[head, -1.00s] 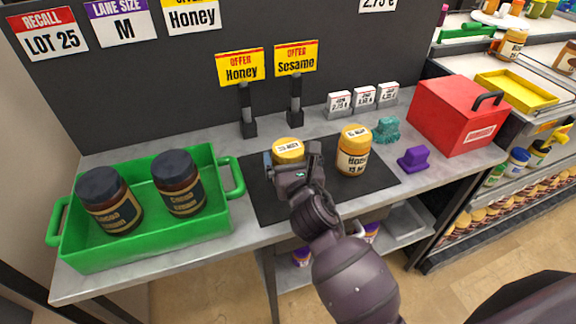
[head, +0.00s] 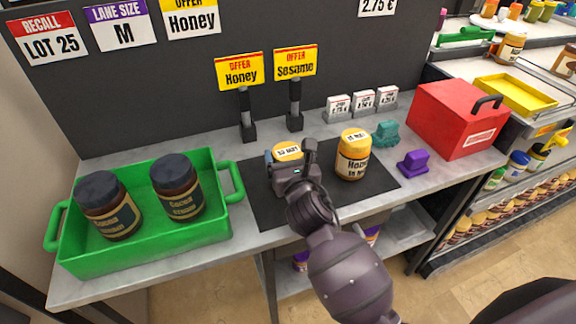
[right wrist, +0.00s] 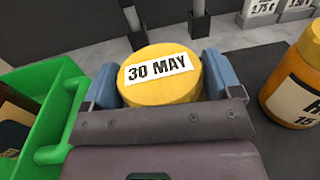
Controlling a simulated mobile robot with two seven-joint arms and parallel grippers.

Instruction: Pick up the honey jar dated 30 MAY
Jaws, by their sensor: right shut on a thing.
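The honey jar dated 30 MAY (head: 288,151) stands on the dark mat, its yellow lid facing up; its label reads clearly in the right wrist view (right wrist: 160,88). My right gripper (head: 290,160) is shut on this jar, with one blue-grey finger on each side of the lid. The gripper hides most of the jar's body. A second honey jar (head: 353,157) with a yellow lid stands to the right on the mat, apart from the gripper; it shows partly in the right wrist view (right wrist: 298,85). My left gripper is not in view.
A green crate (head: 150,247) with two dark cocoa jars stands close on the left. Offer signs (head: 240,70) on posts stand behind the mat. A purple item (head: 413,164), a teal item (head: 386,133) and a red box (head: 458,118) are to the right.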

